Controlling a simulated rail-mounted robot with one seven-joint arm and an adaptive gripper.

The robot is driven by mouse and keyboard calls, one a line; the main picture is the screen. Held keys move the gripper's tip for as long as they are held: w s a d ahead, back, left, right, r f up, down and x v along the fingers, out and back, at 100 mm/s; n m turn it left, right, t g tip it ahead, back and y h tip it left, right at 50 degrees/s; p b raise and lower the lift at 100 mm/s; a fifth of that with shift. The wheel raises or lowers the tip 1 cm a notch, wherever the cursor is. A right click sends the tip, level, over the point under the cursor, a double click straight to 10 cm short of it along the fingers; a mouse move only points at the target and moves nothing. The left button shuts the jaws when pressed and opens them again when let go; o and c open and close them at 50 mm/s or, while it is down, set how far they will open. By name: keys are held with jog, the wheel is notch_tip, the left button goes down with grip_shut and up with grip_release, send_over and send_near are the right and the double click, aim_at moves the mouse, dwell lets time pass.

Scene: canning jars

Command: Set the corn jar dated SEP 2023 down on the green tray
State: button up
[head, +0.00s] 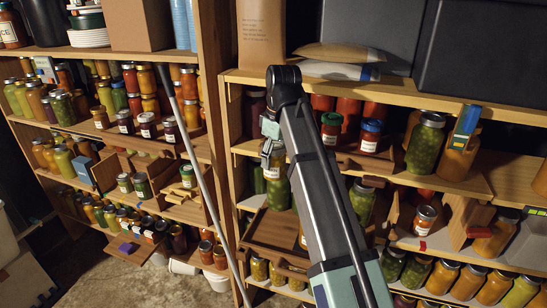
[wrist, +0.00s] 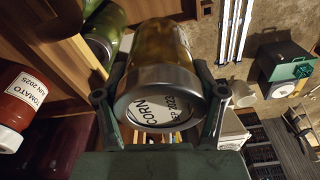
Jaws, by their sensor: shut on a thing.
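The corn jar (wrist: 160,50) has yellow contents and a grey metal lid with a white label reading CORN and SEP 2023. My gripper (wrist: 162,94) is shut on it, with one finger on each side near the lid, in the wrist view. In the head view my gripper (head: 270,145) is at the end of my arm, in front of the left part of the right-hand shelf unit. The held jar is hard to tell apart there. I cannot make out a green tray in either view.
A red jar labelled TOMATO (wrist: 22,105) and a green jar (wrist: 103,35) are close left of the held jar in the wrist view. Shelves hold many jars on both sides. A grey pole (head: 198,165) stands between the shelf units. A green box (wrist: 290,68) is farther off.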

jog(key=shift+r+p, duration=2.5)
jog(key=shift+r, duration=1.2)
jog(key=shift+f, duration=0.1)
